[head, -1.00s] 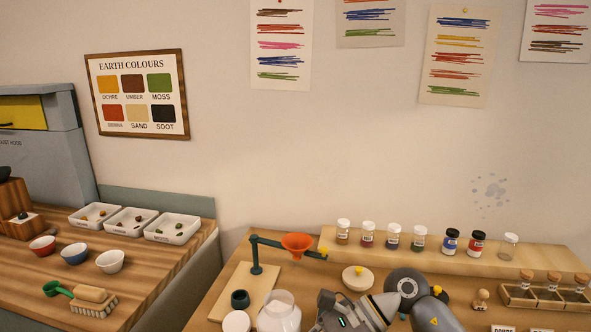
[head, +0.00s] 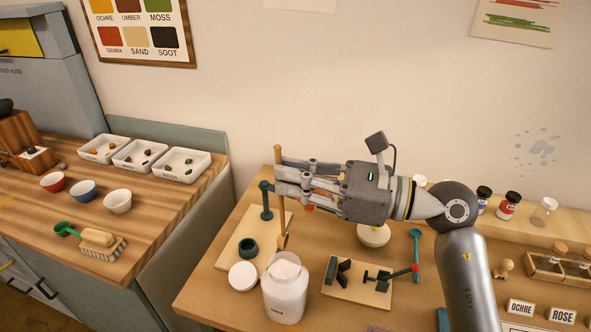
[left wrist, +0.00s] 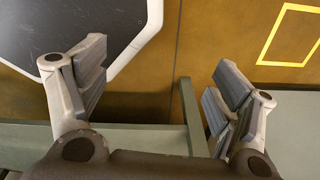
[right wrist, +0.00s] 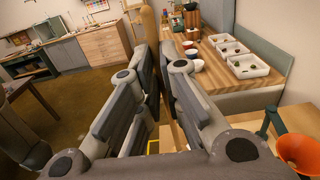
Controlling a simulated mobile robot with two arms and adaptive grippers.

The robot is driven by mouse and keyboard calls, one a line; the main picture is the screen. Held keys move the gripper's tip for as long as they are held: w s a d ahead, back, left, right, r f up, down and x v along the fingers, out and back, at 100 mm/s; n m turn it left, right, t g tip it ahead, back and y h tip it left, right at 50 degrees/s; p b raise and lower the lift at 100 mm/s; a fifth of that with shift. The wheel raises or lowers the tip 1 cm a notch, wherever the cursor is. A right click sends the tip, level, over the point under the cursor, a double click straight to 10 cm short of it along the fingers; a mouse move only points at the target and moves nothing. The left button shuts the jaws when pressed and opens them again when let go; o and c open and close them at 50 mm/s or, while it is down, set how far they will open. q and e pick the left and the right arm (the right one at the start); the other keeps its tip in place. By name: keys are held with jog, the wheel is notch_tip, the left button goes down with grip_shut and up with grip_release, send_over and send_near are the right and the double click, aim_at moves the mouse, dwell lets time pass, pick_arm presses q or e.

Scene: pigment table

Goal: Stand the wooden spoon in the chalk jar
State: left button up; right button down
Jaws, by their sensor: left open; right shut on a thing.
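The wooden spoon (head: 279,154) is upright in my right gripper (head: 283,180) in the head view. The fingers are shut on its shaft, with one end above them and the other below. The spoon also shows between the fingers of my right gripper (right wrist: 158,75) in the right wrist view. The white chalk jar (head: 285,299) stands open on the table, pale inside its mouth. The spoon's lower end is above and just behind the jar's rim in the picture, apparently outside it. My left gripper (left wrist: 155,78) is open and empty in the left wrist view.
A round white lid (head: 243,276) lies left of the jar. A board with a dark stand (head: 267,200) is behind it, its orange funnel (right wrist: 300,152) partly hidden in the head view. A wooden board with dark tools (head: 357,288) lies right of the jar.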

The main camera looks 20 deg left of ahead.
notch_tip(320, 180, down, 16)
jog(key=b, duration=1.2)
jog(key=shift+w+r, duration=0.15)
jog(key=shift+r, duration=0.05)
jog(key=c, duration=1.5)
grip_release()
jog(key=shift+d, duration=0.15)
jog(key=d, duration=1.1)
jog(key=shift+s+d, duration=0.2)
jog(key=shift+d, duration=0.2)
